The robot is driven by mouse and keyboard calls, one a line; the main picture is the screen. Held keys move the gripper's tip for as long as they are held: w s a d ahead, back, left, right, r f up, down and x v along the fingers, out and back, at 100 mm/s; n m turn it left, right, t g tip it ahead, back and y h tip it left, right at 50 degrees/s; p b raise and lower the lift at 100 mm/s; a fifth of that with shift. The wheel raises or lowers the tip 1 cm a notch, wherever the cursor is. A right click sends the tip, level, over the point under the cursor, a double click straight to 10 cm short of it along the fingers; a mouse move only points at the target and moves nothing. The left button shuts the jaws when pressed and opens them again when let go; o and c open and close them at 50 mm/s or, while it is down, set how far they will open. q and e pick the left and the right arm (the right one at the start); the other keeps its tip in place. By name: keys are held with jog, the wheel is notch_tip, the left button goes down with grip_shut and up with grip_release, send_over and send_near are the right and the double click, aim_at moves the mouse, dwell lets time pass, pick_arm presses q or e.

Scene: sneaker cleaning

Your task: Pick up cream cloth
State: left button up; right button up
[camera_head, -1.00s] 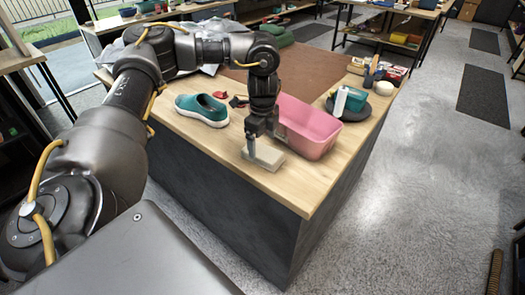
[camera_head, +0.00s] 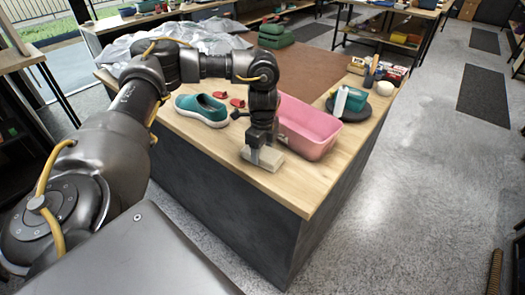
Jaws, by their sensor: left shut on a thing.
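The cream cloth (camera_head: 268,161) is a small folded, flat block on the wooden worktop near its front edge, left of the pink tub. My left gripper (camera_head: 255,155) points straight down at it, with its fingers on the cloth's left part. The gripper is shut on the cloth, and its fingers partly hide it. The cloth appears to be at worktop height; I cannot tell whether it is clear of the surface. My right gripper is not in view.
A pink tub (camera_head: 312,135) stands just right of the gripper. A teal shoe (camera_head: 202,109) and red pieces (camera_head: 237,102) lie to the left and behind. A dark round tray (camera_head: 361,112) holds a white bottle (camera_head: 340,101) and a teal box (camera_head: 356,98). The front worktop strip is clear.

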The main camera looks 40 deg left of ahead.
aim_at(263, 153)
pick_arm(q)
jog(key=shift+r, duration=0.55)
jog(key=r, duration=0.3)
jog(key=shift+s+d, duration=0.15)
jog(key=shift+d, duration=0.05)
jog(key=r, duration=0.1)
jog(key=s+d+r, duration=0.2)
jog(key=shift+s+r, duration=0.2)
jog(key=shift+r, duration=0.2)
jog(key=s+d+r+b, duration=0.1)
jog(key=s+d+r, duration=0.4)
jog(key=s, duration=0.3)
jog(key=shift+d+b, duration=0.3)
jog(key=shift+d, duration=0.6)
